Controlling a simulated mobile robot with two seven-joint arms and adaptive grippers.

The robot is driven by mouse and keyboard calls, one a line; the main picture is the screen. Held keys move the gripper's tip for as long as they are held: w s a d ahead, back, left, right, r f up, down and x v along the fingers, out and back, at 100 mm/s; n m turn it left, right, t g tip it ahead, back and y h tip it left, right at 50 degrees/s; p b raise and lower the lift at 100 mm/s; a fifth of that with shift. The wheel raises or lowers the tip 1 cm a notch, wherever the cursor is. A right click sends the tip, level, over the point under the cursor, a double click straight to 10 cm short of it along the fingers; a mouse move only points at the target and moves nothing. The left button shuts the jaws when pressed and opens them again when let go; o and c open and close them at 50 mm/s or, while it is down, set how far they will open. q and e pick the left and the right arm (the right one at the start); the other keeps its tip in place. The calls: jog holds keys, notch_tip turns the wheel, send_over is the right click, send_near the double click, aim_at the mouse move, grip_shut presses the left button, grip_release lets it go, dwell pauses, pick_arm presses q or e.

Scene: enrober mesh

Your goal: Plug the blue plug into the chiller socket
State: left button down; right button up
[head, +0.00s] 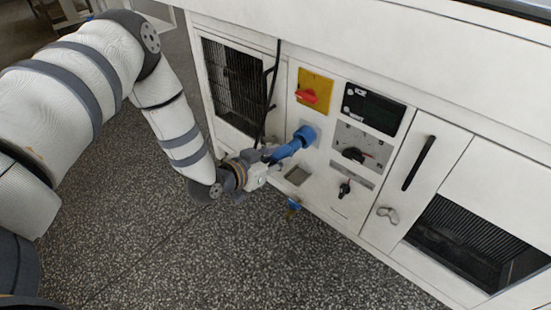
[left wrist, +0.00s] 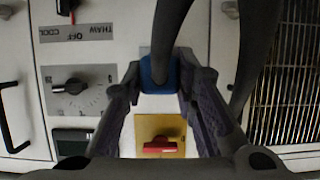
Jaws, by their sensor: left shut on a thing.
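The blue plug (head: 287,150) is held at the front of the white machine, pointing at its panel. My left gripper (head: 268,160) is shut on it from the left. The plug's front end meets a round blue part (head: 306,134) on a pale plate, which appears to be the chiller socket; I cannot tell how far in the plug sits. In the left wrist view the blue plug (left wrist: 158,74) shows between the fingers of the left gripper (left wrist: 160,88), and a dark cable rises from it. My right gripper is not in view.
A yellow plate with a red switch (head: 308,96) is just above. Dials (head: 355,153) and a dark display (head: 373,107) are to the right. A black cable (head: 268,95) hangs by the left grille (head: 232,85). A small blue part (head: 293,204) sits low. The floor (head: 230,255) is clear.

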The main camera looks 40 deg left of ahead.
aim_at(281, 152)
pick_arm(q)
jog(key=shift+w+d+b, duration=0.15)
jog(key=shift+w+b, duration=0.4)
jog(key=shift+w, duration=1.55)
jog(key=shift+s, duration=0.1)
jog(key=shift+s+p, duration=0.3)
jog(key=shift+p, duration=0.05)
jog(key=shift+s+p, duration=0.7)
jog(key=shift+s, duration=0.85)
jog(key=shift+r+p, duration=0.1)
jog(key=shift+p, duration=0.3)
jog(key=shift+w+b, duration=0.55)
jog(key=shift+w, duration=1.3)
jog(key=c, duration=1.2)
grip_release()
